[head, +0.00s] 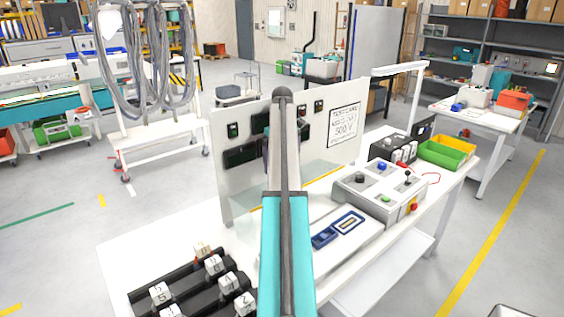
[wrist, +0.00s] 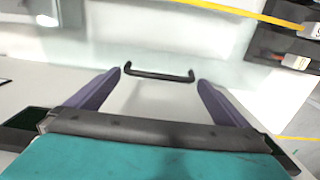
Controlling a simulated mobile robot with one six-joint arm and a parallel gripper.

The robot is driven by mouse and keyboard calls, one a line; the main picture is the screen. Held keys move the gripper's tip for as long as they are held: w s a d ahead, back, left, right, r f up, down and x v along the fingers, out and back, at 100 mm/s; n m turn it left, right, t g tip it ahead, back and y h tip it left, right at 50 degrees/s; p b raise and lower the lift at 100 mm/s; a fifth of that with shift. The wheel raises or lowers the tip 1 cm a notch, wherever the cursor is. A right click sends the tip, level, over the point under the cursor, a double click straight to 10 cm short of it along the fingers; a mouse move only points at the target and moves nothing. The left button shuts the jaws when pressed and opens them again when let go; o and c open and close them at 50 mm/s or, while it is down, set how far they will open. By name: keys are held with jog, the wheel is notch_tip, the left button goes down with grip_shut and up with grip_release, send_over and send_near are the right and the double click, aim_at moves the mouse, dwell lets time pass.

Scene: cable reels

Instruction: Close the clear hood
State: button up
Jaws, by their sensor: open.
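The clear hood (wrist: 120,45) is a faint, see-through sheet in the wrist view, hard to tell from the white surfaces behind it. Its black bar handle (wrist: 160,73) shows near the picture's middle. My gripper (wrist: 158,85) is open, with its two dark purple fingers on either side of the handle's ends. The handle appears just beyond the fingertips; I cannot tell whether they touch. In the head view my arm covers the middle of the bench, hiding my gripper and the handle. How far the hood is open is unclear.
A white upright panel (head: 240,180) with black fittings stands on the bench. A grey control box (head: 378,190) and green and yellow bins (head: 445,150) are to the right. A cable rack (head: 150,135) stands behind left.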

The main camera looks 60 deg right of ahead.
jog(key=shift+f, duration=0.6)
jog(key=c, duration=1.3)
jog(key=shift+s+r, duration=0.1)
